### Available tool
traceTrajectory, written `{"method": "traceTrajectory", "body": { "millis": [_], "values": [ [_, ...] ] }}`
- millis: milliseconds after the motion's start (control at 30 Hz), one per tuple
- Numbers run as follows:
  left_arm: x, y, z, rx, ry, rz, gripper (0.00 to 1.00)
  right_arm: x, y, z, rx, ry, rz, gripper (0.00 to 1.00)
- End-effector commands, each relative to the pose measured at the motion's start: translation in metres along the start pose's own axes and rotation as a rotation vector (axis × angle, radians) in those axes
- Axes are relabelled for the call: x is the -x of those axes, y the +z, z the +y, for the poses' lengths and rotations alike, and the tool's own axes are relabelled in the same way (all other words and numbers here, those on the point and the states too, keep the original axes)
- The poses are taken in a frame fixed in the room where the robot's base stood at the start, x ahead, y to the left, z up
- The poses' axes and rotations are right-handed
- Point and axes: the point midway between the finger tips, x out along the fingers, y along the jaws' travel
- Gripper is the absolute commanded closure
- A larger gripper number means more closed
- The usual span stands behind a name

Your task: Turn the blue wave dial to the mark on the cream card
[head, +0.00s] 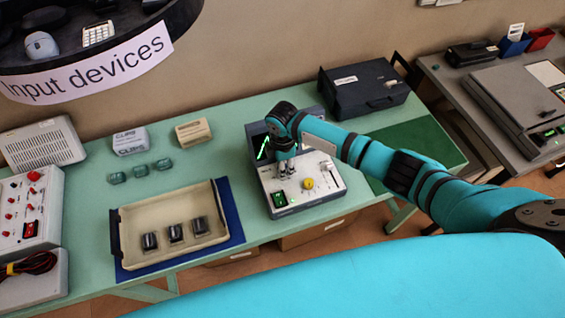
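A grey instrument (318,197) with a pale sloping panel stands on the green table. Its dark screen (262,148) shows a green trace. A yellow knob (308,184) and a green-lit switch (279,198) sit on its front part. My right gripper (286,173) points down over the panel's upper left, behind the yellow knob. Its fingertips are small and close to the panel; I cannot tell whether they touch it or hold anything. I cannot make out the blue wave dial. A pale card (319,134) shows partly behind my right arm; its mark cannot be read. My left gripper is out of view.
A cream tray (128,238) with several dark parts lies on a blue mat (231,222) to the left. A black case (362,92) stands behind at right. The round "Input devices" stand (88,66) overhangs the upper left. Green tabletop (88,215) is bare beside the tray.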

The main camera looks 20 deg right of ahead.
Motion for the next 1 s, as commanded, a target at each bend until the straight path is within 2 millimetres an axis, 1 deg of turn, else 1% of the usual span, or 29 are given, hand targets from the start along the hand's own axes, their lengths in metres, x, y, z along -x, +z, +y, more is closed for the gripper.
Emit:
{"method": "traceTrajectory", "body": {
  "millis": [433,467,600,633,1000],
  "values": [
    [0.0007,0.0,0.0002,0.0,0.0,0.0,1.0,0.0,0.0003,0.0001,-0.012,0.0,-0.001,1.0],
    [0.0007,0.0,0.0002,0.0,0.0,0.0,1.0,0.0,0.0003,0.0001,-0.012,0.0,-0.001,0.66],
    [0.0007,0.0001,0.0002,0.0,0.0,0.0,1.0,0.0,0.0002,0.0001,-0.011,0.0,-0.001,0.48],
    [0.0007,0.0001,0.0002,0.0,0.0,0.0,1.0,0.0,0.0002,0.0001,-0.011,0.0,-0.001,0.47],
    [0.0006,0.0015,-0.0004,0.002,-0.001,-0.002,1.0,0.0001,0.0001,0.0003,-0.01,0.001,0.0,0.47]
  ]
}}
